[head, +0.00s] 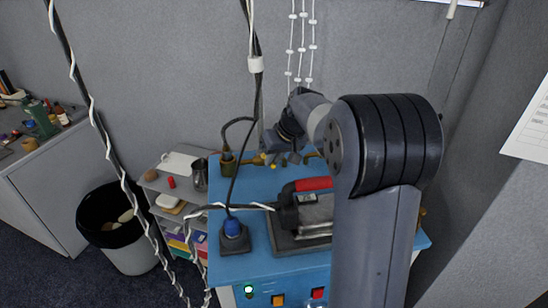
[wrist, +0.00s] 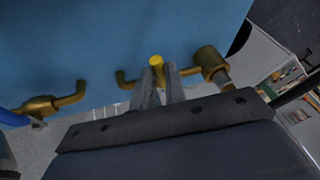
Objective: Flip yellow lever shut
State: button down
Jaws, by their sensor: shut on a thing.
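The yellow lever (wrist: 156,61) shows in the wrist view as a small rounded yellow end between my fingertips. My gripper (wrist: 160,74) is shut on it, in front of the blue surface. The rest of the lever is mostly hidden by the fingers. Brass fittings stand on both sides: a bent pipe and a thick round body (wrist: 210,62) to the right. In the head view, my gripper (head: 284,159) points down at the back of the blue bench (head: 255,262), with small yellow parts beside it. The lever's exact angle cannot be told.
A dark machine with a red handle (head: 314,184) stands on the bench close to my arm. A blue knob on a dark base (head: 235,240) sits front left with a cable. A grey shelf and a black-lined bin (head: 107,222) are left. Cables hang in front.

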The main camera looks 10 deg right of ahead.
jog(key=shift+a, duration=0.1)
jog(key=shift+s+a+m+h+b, duration=0.2)
jog(key=shift+a+m+h+b, duration=0.1)
jog(key=shift+a+m, duration=0.5)
jog(key=shift+a+m+t+h, duration=0.3)
jog(key=shift+a+m, duration=0.05)
jog(key=shift+m, duration=0.65)
jog(key=c, duration=1.4)
grip_release()
jog(key=shift+c, duration=0.2)
jog(key=b+v, duration=0.1)
jog(key=v, duration=1)
jog(key=shift+b, duration=0.3)
jog(key=shift+f, duration=0.15)
